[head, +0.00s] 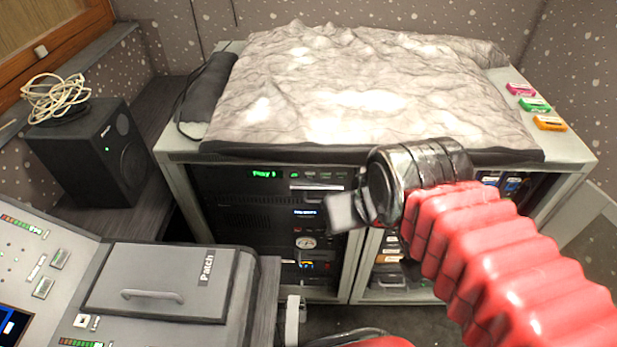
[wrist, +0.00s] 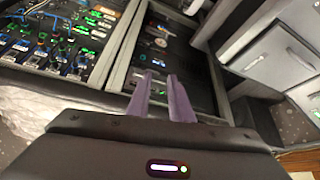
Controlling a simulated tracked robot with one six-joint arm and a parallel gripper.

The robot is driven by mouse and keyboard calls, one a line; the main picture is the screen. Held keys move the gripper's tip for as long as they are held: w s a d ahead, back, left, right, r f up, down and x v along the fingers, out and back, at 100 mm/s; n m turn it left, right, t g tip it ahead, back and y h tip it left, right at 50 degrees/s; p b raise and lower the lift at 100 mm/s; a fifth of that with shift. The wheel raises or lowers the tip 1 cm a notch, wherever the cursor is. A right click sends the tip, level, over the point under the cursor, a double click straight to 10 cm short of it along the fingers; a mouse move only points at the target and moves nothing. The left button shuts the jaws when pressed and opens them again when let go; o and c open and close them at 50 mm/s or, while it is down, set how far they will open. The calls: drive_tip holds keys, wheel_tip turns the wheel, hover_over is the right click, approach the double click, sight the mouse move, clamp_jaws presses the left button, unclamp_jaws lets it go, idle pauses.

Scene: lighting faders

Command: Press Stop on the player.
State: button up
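The player (head: 265,182) is a black unit at the top of the left rack bay in the head view, with a green lit display reading something like "Play 1". A row of small buttons (head: 325,175) sits right of the display; their labels are too small to read. My gripper (head: 345,212) hangs in front of the rack, right of and below the display, and hides part of the bay's right side. In the wrist view my gripper (wrist: 160,76) shows two purplish fingers with a narrow empty gap between them. They point toward the dark rack bay (wrist: 168,50).
A grey crumpled cover (head: 350,90) lies on the rack cabinet. A speaker (head: 95,150) with a coiled cable stands left. The console with a "Patch" lid (head: 165,275) fills the lower left. Pink, green and orange small boxes (head: 535,104) lie at the right edge.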

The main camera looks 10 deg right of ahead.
clamp_jaws()
idle(1.4)
